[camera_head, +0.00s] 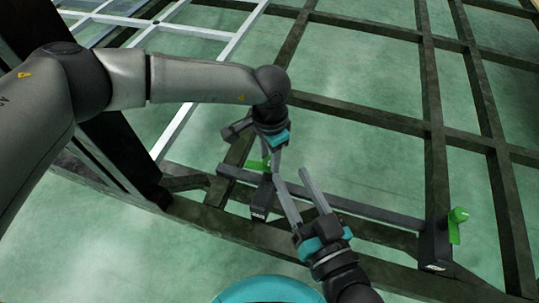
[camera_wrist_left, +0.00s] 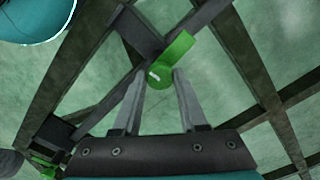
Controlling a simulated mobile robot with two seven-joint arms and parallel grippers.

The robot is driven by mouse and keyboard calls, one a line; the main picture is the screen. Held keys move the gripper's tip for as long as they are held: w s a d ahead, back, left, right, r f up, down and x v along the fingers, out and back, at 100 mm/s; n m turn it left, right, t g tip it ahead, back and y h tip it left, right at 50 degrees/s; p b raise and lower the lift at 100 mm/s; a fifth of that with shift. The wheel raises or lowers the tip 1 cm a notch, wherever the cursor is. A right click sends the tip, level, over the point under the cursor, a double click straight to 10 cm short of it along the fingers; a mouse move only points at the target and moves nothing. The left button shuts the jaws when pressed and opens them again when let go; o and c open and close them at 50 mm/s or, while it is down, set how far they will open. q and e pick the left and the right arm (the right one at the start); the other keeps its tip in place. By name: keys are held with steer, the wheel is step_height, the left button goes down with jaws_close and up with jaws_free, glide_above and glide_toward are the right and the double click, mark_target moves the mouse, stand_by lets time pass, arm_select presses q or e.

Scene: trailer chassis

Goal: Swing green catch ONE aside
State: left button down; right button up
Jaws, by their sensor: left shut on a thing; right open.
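A green catch (camera_head: 257,166) sits on a black block (camera_head: 262,197) on the chassis frame. My left gripper (camera_head: 271,158) points down at it and is shut on it. In the left wrist view the round end of this catch (camera_wrist_left: 160,75) is between the fingertips, and its flat green arm (camera_wrist_left: 178,47) points up and right. A second green catch (camera_head: 457,224) stands on another black block (camera_head: 436,249) at the right. The block labels are too small to read, so I cannot tell which catch is ONE. My right gripper (camera_head: 306,196) is open and empty, close beside the left block.
A dark bar (camera_head: 340,207) runs between the two blocks. Dark frame beams (camera_head: 435,130) cross the area, with open gaps over the green floor (camera_head: 350,160). A pale metal frame (camera_head: 190,32) lies at the upper left.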

arm_select(q)
steer(key=shift+m, duration=0.5)
steer(key=shift+c, duration=2.2)
jaws_free()
steer(key=shift+r, duration=0.1)
